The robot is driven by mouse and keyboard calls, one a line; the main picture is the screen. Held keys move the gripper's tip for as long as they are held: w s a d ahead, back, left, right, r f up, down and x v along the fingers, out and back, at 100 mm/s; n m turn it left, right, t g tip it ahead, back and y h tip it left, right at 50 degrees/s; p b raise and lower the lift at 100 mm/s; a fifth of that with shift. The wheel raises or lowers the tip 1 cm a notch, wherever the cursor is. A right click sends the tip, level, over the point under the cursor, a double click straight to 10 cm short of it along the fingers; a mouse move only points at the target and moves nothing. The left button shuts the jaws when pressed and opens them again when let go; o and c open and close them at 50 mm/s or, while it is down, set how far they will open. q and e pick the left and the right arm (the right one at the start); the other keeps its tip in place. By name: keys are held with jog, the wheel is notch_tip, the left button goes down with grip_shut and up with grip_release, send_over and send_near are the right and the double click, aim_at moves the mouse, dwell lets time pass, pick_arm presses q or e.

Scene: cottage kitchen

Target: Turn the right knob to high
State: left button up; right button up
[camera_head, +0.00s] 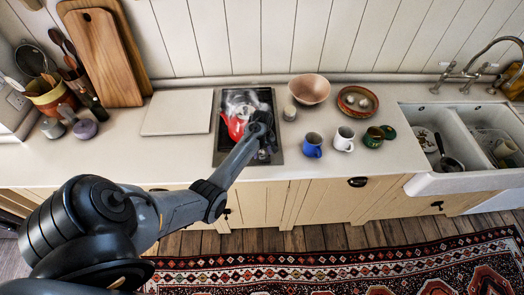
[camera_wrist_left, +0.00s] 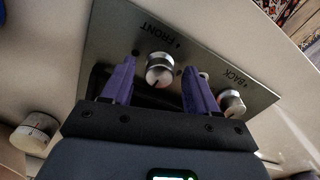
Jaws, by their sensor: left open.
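My left gripper (camera_head: 262,130) reaches over the dark cooktop (camera_head: 222,157); its tip is hard to make out against it. In the left wrist view my left gripper (camera_wrist_left: 160,70) is open, its purple fingers apart. A silver round knob (camera_wrist_left: 160,69), under the upside-down word FRONT, shows between the fingers, with visible gaps on both sides. A second silver knob (camera_wrist_left: 231,102), by the word BACK, is to the right, beyond the right finger. Both knobs sit on a grey metal panel (camera_wrist_left: 205,45). My right gripper is not in view.
A red kettle (camera_head: 236,127) stands on the cooktop close to my left gripper. A blue mug (camera_head: 313,145), a white mug (camera_head: 344,139) and a pink bowl (camera_head: 310,89) stand to the right. A pale board (camera_head: 177,112) lies to the left. A pale dial-like object (camera_wrist_left: 36,132) sits beside the panel.

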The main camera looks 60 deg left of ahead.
pick_arm(q)
jog(key=c, duration=1)
jog(key=shift+c, duration=0.2)
jog(key=shift+r, duration=0.1)
jog(key=n+p, duration=0.2)
jog(key=n, duration=0.1)
jog(key=shift+w+r+n+p, duration=0.1)
jog(key=shift+n+p, duration=0.2)
jog(key=n+p, duration=0.1)
jog(key=n, duration=0.2)
jog(key=shift+n, duration=0.3)
jog(key=shift+w+n, duration=0.1)
jog(key=shift+n, duration=0.9)
jog(key=n, duration=0.2)
jog(key=shift+n, duration=0.3)
jog(key=n+b, duration=0.1)
jog(key=n, duration=0.4)
jog(key=shift+a+b, duration=0.1)
jog(key=shift+b, duration=0.2)
jog(key=shift+n, duration=0.4)
